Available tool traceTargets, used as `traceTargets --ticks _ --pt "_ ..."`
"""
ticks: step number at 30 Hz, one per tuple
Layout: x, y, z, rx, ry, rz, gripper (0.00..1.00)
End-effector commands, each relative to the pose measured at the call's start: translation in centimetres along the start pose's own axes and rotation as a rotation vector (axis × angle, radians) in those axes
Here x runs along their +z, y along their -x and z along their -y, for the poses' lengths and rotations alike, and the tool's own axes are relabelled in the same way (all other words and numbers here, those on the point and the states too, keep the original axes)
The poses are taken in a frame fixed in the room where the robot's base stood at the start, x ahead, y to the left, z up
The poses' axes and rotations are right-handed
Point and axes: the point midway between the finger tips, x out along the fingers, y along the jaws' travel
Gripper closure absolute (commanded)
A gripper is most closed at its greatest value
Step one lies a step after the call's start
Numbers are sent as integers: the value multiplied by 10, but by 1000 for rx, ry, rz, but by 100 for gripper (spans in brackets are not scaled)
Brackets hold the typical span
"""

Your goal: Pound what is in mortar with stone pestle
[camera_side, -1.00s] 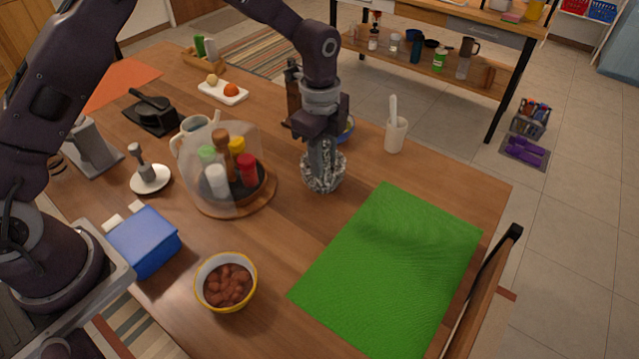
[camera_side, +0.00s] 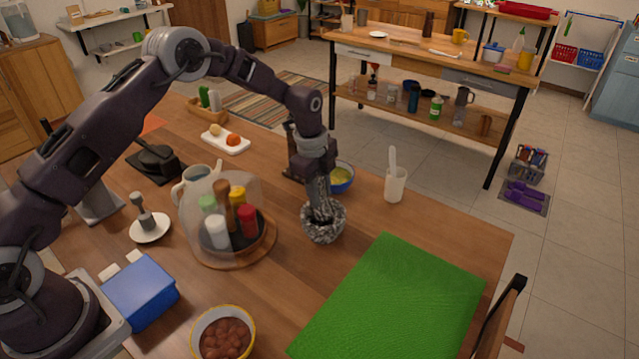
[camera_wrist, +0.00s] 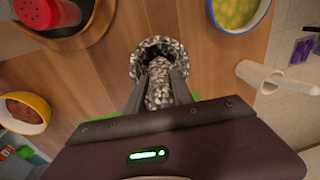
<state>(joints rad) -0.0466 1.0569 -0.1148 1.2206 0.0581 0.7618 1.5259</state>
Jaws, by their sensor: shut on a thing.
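The grey speckled stone mortar (camera_side: 322,226) stands on the wooden table, left of the green mat. It also shows in the wrist view (camera_wrist: 139,50). My gripper (camera_side: 319,198) is above the mortar and points down. In the wrist view my gripper (camera_wrist: 160,92) is shut on the speckled stone pestle (camera_wrist: 158,80), with a finger on each side. The pestle's lower end reaches into the mortar's mouth. What lies in the mortar is hidden, and I cannot tell whether the pestle touches the bottom.
A spice carousel under a clear dome (camera_side: 222,222) stands close left of the mortar. A bowl with yellow-green contents (camera_side: 341,177) is behind it. A white cup with a utensil (camera_side: 396,184) stands right. A bowl of brown pieces (camera_side: 224,338) is in front. The green mat (camera_side: 400,298) is bare.

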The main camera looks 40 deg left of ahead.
Motion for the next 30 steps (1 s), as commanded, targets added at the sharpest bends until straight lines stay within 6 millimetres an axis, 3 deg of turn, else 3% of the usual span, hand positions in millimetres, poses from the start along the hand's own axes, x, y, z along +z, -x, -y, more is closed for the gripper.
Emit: traceTargets --ticks 11,24,30 --pt "0 -3 0 -1 0 0 100" --pt "2 -33 -3 0 -1 1 100" --pt "2 -33 -3 -1 0 1 100"
